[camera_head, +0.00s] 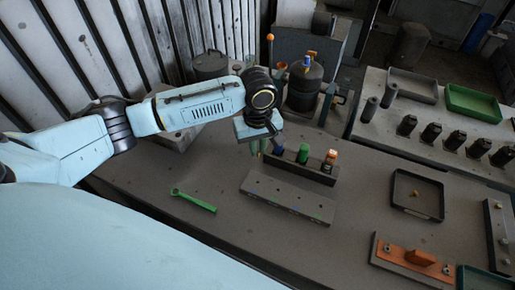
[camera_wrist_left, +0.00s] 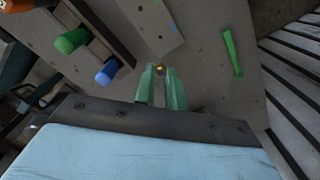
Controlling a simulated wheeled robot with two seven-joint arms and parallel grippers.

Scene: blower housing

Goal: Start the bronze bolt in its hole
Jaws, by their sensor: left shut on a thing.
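My left gripper (camera_head: 259,150) hangs above the table, just left of the tool rack in the head view. In the left wrist view its green fingers (camera_wrist_left: 160,80) are shut on the bronze bolt (camera_wrist_left: 160,68), whose small gold-coloured end shows between the tips. The bolt cannot be made out in the head view. A grey bar with a row of small holes (camera_head: 288,197) lies on the table in front of the gripper. It also shows beyond the fingertips in the left wrist view (camera_wrist_left: 152,28), apart from the bolt. Which hole belongs to the bolt cannot be told. My right gripper is out of view.
A rack (camera_head: 322,177) holds blue, green and orange-topped tools close beside my left gripper. A green wrench (camera_head: 195,201) lies left of the bar. A black tray (camera_head: 397,201) with a small brass-coloured piece and a plate with an orange part (camera_head: 407,257) are at right.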

